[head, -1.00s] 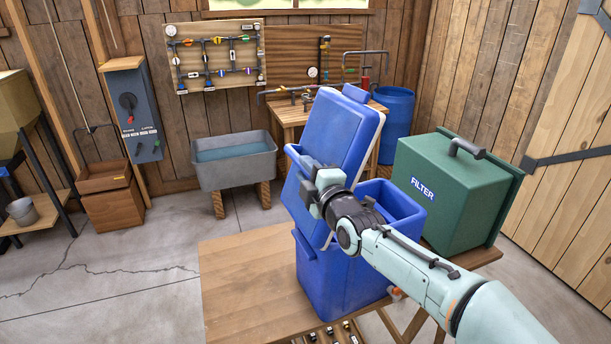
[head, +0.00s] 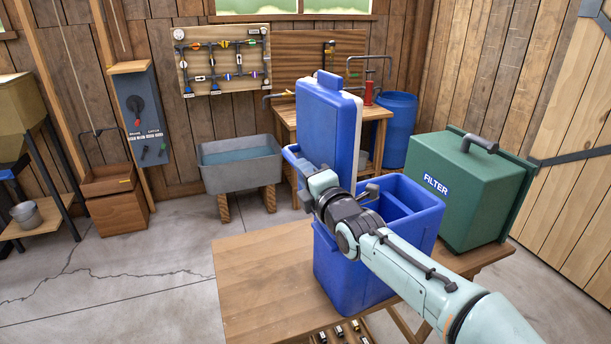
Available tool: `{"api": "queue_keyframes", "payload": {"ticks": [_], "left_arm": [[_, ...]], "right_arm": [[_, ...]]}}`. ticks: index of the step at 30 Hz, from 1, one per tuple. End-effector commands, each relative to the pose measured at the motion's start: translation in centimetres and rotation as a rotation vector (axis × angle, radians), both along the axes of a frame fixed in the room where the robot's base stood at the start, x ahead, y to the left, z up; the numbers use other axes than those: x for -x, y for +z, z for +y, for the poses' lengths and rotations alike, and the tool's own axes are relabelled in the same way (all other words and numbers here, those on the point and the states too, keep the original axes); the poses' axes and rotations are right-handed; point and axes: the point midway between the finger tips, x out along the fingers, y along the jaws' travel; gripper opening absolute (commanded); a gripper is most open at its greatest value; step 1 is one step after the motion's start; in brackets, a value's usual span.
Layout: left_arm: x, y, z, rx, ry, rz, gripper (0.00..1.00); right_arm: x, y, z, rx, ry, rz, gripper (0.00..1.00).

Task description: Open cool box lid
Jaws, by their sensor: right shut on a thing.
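The blue cool box (head: 350,275) stands on the wooden table with its top open, and part of its inside shows. Its blue lid (head: 322,120), with a pale rim along its right side, stands about upright at the back left of the box. A blue handle bar (head: 292,158) shows at the lid's left side. My right gripper (head: 322,182) is shut on the lid near its lower end. The exact grip is hidden by the gripper and wrist. My right forearm crosses in front of the box's right part. My left gripper is not in view.
A green FILTER case (head: 470,195) stands close to the right of the box. A grey sink (head: 240,165) and a blue barrel (head: 397,130) stand behind.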

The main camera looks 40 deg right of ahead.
Motion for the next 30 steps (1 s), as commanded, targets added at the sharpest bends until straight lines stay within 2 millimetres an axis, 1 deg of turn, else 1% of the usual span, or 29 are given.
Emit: {"api": "queue_keyframes", "payload": {"ticks": [1, 8, 9, 10, 19, 22, 26, 30], "left_arm": [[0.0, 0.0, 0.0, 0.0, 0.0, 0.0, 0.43], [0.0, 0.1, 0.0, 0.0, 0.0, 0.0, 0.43], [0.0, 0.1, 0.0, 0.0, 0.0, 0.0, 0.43], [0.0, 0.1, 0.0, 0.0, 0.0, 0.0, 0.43], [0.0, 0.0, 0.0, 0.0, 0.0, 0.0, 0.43], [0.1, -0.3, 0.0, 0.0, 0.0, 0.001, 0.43], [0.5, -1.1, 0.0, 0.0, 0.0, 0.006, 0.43], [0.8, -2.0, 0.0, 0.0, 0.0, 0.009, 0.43]], "right_arm": [[0.1, 0.8, 0.3, 0.011, 0.004, -0.017, 0.0], [0.1, 0.9, 0.3, 0.01, 0.005, -0.018, 0.0], [0.1, 0.9, 0.3, 0.009, 0.005, -0.018, 0.41], [0.1, 0.8, 0.3, 0.009, 0.005, -0.017, 0.48], [0.1, 0.4, 0.2, 0.003, 0.003, -0.007, 0.48], [0.6, 0.3, 0.4, 0.005, 0.004, -0.007, 0.48], [2.5, 0.2, 0.7, 0.007, 0.004, -0.008, 0.48], [5.6, 0.2, 1.3, 0.006, 0.005, -0.009, 0.48]]}}
